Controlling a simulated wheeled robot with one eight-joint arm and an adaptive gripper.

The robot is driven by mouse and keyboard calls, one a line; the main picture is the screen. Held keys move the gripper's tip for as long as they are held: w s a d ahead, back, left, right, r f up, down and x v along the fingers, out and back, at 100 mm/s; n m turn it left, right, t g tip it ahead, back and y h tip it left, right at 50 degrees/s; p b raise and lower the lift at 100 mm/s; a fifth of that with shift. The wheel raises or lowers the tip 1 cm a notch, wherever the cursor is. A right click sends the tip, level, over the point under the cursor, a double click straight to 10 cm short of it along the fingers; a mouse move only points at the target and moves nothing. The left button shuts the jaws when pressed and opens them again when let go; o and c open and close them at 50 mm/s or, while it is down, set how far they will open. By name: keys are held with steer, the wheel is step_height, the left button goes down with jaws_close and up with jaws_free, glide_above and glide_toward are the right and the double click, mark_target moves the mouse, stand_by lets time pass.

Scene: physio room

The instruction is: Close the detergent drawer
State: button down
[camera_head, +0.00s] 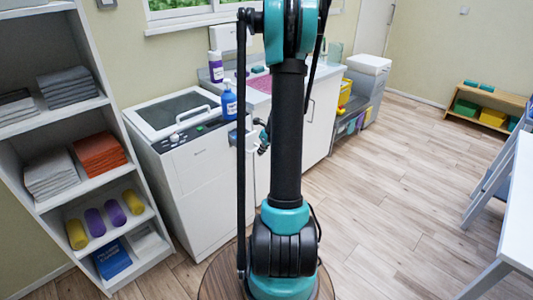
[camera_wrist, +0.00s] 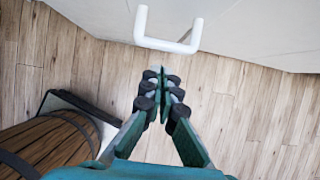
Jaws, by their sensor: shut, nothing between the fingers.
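A white top-lidded appliance (camera_head: 185,180) with a dark control strip stands left of my arm in the head view. I cannot clearly make out the detergent drawer there; a small grey-blue part by the appliance's right front corner is partly hidden by my arm. In the wrist view a white U-shaped handle (camera_wrist: 167,44) sticks out from a pale front (camera_wrist: 240,25). I cannot tell whether that front is the drawer. My gripper (camera_wrist: 162,72) is shut and empty, its tips just below the handle in the picture, apparently apart from it. My arm hides the gripper's surroundings in the head view.
A blue pump bottle (camera_head: 229,100) stands at the appliance's right rear. A shelf with towels and rolls (camera_head: 75,150) is close on the left. A white counter (camera_head: 318,120) continues right. The wooden floor (camera_head: 390,190) is open right of my arm, up to a white table (camera_head: 520,200).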

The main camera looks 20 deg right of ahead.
mark_target(247, 141)
steer(key=shift+w+a+r, duration=0.15)
steer(key=shift+w+a, duration=0.05)
steer(key=shift+w, duration=0.45)
steer(key=w+a, duration=0.1)
steer(key=w, duration=0.1)
steer(key=w+a, duration=0.1)
steer(key=w, duration=0.5)
steer(key=shift+a, duration=0.4)
steer(key=shift+r, duration=0.1)
